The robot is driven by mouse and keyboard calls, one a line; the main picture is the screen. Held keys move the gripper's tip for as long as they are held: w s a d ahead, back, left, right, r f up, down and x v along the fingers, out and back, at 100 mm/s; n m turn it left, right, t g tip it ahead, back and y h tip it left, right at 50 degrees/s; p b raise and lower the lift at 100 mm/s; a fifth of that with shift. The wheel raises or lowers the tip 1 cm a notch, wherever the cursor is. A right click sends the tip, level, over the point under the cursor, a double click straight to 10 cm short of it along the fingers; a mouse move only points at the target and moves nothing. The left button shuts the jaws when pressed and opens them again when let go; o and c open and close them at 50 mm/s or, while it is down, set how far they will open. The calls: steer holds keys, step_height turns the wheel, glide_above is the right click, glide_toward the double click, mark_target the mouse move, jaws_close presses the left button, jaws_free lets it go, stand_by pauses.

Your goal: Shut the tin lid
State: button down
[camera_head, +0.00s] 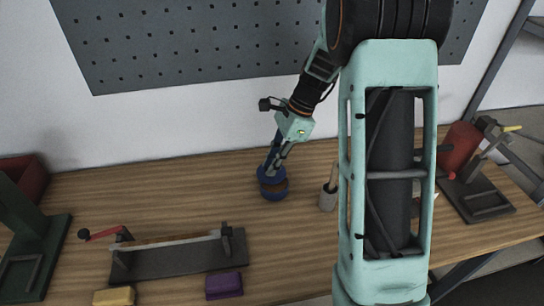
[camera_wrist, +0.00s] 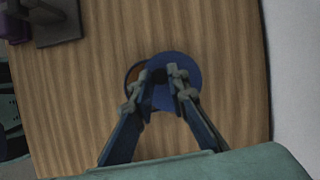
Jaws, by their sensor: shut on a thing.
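The tin (camera_head: 274,194) is a small round blue container standing on the wooden table. Its brown inside shows at one edge, and it also shows in the wrist view (camera_wrist: 132,74), partly hidden under the lid. The lid (camera_head: 265,172) is a blue disc, seen flat in the wrist view (camera_wrist: 188,66). It lies over the tin but off-centre, to the right in the wrist view, leaving a crescent of the tin uncovered. My gripper (camera_head: 271,168) is over the tin, shut on the lid, its fingers (camera_wrist: 160,78) on either side of the lid's middle. Whether the lid touches the rim cannot be told.
A grey cup (camera_head: 328,198) with a handled tool stands right of the tin. A dark jig with a red handle (camera_head: 178,260), a purple block (camera_head: 223,286) and a yellow block (camera_head: 114,297) are at front left. A red cylinder (camera_head: 461,149) stands far right. Table behind the tin is clear.

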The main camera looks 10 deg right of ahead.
steer(key=n, duration=0.1)
steer(key=s+n+g+p, duration=0.1)
steer(key=n, duration=0.2)
steer(key=shift+s+d+r+g+h, duration=0.1)
steer(key=shift+s+d+g+h, duration=0.1)
steer(key=shift+s+g+h, duration=0.15)
steer(key=shift+s+d+n+g+h+p, duration=0.2)
steer(key=shift+s+n+g+p, duration=0.15)
steer(key=shift+n, duration=0.65)
steer(key=shift+s+d+n+g+h+p, duration=0.15)
steer(key=shift+s+n+g+p, duration=0.2)
steer(key=shift+n, duration=0.65)
steer(key=c, duration=1.8)
jaws_free()
steer(key=shift+d, duration=0.1)
steer(key=shift+c, duration=0.2)
steer(key=v, duration=1.1)
steer(key=shift+r, duration=0.4)
